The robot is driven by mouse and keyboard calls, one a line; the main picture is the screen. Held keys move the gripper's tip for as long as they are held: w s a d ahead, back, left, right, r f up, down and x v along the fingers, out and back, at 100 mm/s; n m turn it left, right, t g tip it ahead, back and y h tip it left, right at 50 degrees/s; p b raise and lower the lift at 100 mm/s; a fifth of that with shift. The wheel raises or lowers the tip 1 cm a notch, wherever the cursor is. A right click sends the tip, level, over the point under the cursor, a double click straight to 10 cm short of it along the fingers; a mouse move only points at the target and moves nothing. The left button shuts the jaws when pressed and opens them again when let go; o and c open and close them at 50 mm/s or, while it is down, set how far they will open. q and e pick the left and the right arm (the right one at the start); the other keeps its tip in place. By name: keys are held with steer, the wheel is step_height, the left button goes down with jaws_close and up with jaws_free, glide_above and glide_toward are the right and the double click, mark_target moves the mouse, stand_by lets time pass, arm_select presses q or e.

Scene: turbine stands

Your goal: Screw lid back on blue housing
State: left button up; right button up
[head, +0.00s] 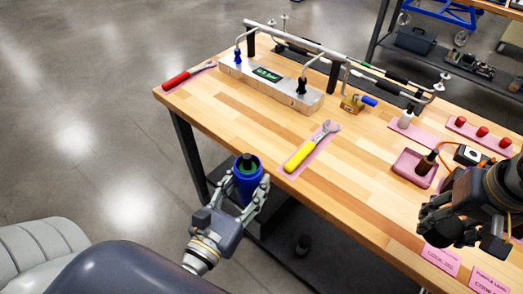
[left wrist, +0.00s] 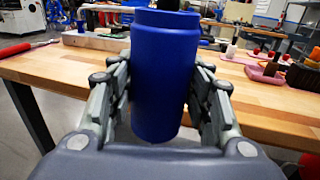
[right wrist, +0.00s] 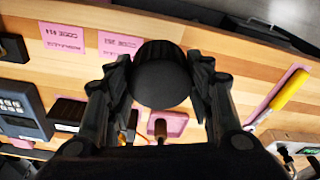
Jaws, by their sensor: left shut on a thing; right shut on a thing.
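My left gripper (head: 249,190) is shut around the sides of the blue housing (left wrist: 165,75) and holds it upright, off the table's front edge. The housing's top is open in the head view (head: 245,186), with a green inside and a dark piece standing in it. My right gripper (head: 438,218) is shut on a round black lid with a ribbed rim, which shows between the fingers in the right wrist view (right wrist: 162,76). It is over the right part of the table, well apart from the housing. In the head view the lid blends with the dark fingers.
On the wooden table (head: 375,200) lie a yellow wrench (head: 302,155), a red-handled tool (head: 178,79), a metal block with a display (head: 270,82) and a pink tray (head: 408,166) with a bottle. Pink label cards (head: 441,258) lie near the front edge. Floor is free left of the table.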

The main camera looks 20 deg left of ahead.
arm_select(q)
steer(key=w+d+f+m+g+h, duration=0.2)
steer(key=w+d+m+g+h, duration=0.1)
steer(key=d+m+g+h, duration=0.4)
steer(key=w+d+f+m+g+h, duration=0.2)
steer(key=w+d+m+g+h, duration=0.2)
steer(key=m+g+h, duration=0.5)
steer(key=shift+d+f+m+g+h, duration=0.45)
steer(key=shift+d+h, duration=0.25)
steer(key=shift+d, duration=0.65)
steer(key=shift+s, duration=0.1)
arm_select(e)
steer(key=w+a+r+n, duration=0.1)
steer(key=a+r+n, duration=0.1)
steer(key=a, duration=0.5)
steer(key=w+a+r+n, duration=0.1)
steer(key=a+n, duration=0.3)
steer(key=a, duration=0.4)
steer(key=w+a+r+n+y, duration=0.1)
steer(key=a+r+n, duration=0.2)
steer(key=a, duration=0.5)
steer(key=shift+a+n+g, duration=0.15)
steer(key=shift+n+g, duration=0.15)
steer(key=shift+n, duration=0.1)
